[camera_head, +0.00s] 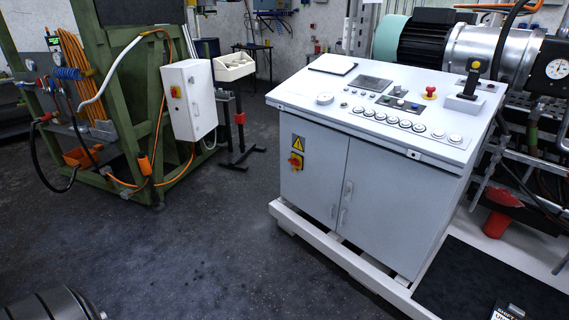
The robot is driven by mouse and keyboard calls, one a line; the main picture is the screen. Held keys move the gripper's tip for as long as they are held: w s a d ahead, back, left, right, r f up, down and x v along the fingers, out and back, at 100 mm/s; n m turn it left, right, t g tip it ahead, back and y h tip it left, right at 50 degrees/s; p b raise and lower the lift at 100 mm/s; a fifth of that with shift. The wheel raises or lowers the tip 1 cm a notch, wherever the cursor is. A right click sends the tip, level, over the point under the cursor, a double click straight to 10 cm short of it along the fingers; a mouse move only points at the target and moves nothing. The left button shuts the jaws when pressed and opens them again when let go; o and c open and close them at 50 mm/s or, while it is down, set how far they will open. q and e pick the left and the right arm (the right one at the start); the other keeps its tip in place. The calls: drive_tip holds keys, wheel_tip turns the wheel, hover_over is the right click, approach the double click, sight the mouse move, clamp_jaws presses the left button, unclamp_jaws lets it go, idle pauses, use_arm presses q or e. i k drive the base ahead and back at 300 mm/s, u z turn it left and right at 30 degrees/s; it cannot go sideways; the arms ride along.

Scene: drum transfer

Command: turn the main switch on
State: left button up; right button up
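A red rotary switch (296,161) on a yellow plate sits on the front of the white control cabinet (385,195), near its left edge. A yellow triangular warning sign (298,142) is just above it. The angle of the switch knob is too small to read surely. A similar red and yellow switch (175,92) is on a small white box (189,100) on the green frame at the left. Neither of my grippers can be made out in the head view.
The cabinet stands on a white base rail (340,255) that juts out in front. Its sloped top carries buttons, gauges, a red stop button (429,92) and a black joystick (471,80). The dark floor (205,245) between frame and cabinet is open. A dark ribbed shape (50,305) shows bottom left.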

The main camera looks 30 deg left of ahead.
sight(295, 162)
drive_tip(key=u, duration=0.8)
drive_tip(key=i, duration=0.8)
drive_tip(key=u, duration=1.05)
drive_tip(key=i, duration=2.15)
drive_tip(key=z, duration=1.45)
drive_tip(key=i, duration=0.75)
drive_tip(key=z, duration=0.75)
